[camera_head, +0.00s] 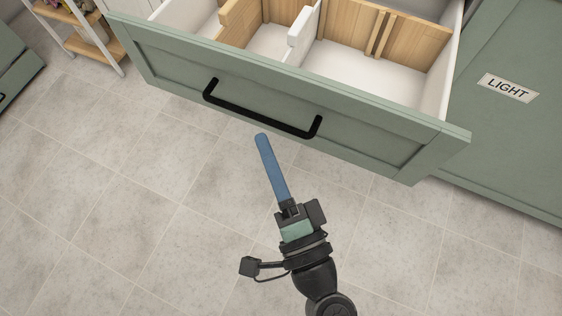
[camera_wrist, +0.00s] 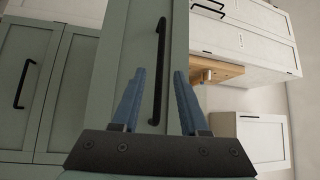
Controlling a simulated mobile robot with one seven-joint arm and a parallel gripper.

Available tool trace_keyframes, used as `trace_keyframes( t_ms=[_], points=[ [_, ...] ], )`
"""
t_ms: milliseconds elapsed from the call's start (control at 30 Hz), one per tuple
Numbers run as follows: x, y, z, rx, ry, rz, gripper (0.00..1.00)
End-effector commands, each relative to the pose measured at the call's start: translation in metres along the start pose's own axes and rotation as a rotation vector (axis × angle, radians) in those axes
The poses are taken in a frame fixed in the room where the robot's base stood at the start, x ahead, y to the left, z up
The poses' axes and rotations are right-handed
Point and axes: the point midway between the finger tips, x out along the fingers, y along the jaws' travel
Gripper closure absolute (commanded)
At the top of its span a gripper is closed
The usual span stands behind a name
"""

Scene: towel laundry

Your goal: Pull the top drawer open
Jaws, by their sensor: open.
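The top drawer (camera_head: 365,135) is a green drawer standing pulled out, with its inside showing in the head view. Its black bar handle (camera_head: 258,112) runs across the front; in the wrist view the handle (camera_wrist: 159,75) stands upright between the finger lines. My gripper (camera_head: 262,138) has blue fingers and is just in front of the handle, apart from it as far as I can see. In the wrist view my gripper (camera_wrist: 156,85) is open, with one finger on each side of the handle and nothing held.
Wooden dividers (camera_head: 375,45) and a white divider (camera_head: 300,36) stand inside the drawer. A green front with a LIGHT label (camera_head: 508,88) is at the right. A shelf rack (camera_head: 88,47) stands at the upper left. The tiled floor (camera_head: 120,215) before the drawer is clear.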

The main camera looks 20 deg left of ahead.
Motion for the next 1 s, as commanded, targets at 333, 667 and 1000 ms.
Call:
trace_keyframes(
  t_ms=[333, 667, 1000],
  points=[
    [-0.052, 0.0, 0.0, 0.0, 0.001, 0.001, 0.56],
    [-0.056, 0.0, 0.0, -0.001, 0.0, -0.001, 0.56],
    [-0.056, 0.0, 0.0, -0.001, 0.0, -0.001, 0.56]
  ],
)
